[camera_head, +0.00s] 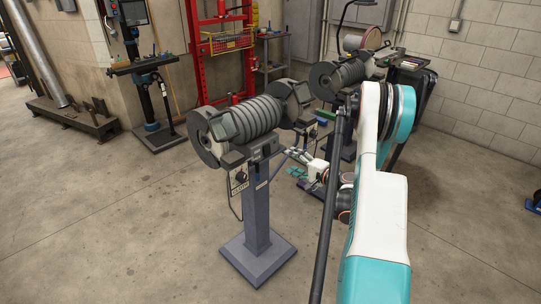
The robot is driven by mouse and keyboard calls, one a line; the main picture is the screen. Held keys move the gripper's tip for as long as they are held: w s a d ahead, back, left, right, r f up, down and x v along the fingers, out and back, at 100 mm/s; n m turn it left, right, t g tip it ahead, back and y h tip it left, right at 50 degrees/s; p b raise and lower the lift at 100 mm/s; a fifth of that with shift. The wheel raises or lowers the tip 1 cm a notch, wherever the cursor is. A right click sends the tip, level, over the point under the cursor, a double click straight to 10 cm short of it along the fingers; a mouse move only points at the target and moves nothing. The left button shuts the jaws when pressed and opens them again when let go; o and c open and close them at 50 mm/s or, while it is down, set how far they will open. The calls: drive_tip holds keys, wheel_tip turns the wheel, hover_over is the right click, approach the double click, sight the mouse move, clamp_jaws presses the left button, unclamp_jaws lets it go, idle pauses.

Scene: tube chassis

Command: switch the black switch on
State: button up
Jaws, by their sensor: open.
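The machine (255,118) is a grey double-ended grinder or buffer with a ribbed body, standing on a blue-grey pedestal (256,215). A small grey control box (239,181) hangs at its left front and carries a dark round knob. I cannot tell whether this knob is the black switch, or its setting. My arm (378,215), white and teal, fills the right side. My gripper (291,160) is small in view, right of the pedestal top, apart from the control box. It is open and appears empty; its fingertips are hard to make out.
A second similar machine (345,75) stands behind, partly hidden by my arm. A drill press (150,85) stands at the back left, near a red frame (212,50). A dark rail base (75,118) lies at the left wall. The concrete floor at the front left is clear.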

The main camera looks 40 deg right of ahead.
sight(268, 151)
drive_tip(key=w+b, duration=0.1)
drive_tip(key=w, duration=0.3)
drive_tip(key=w+f+b, duration=0.1)
drive_tip(key=w, duration=0.3)
drive_tip(key=w+a+b, duration=0.1)
drive_tip(key=w, duration=0.3)
drive_tip(key=shift+f, duration=0.25)
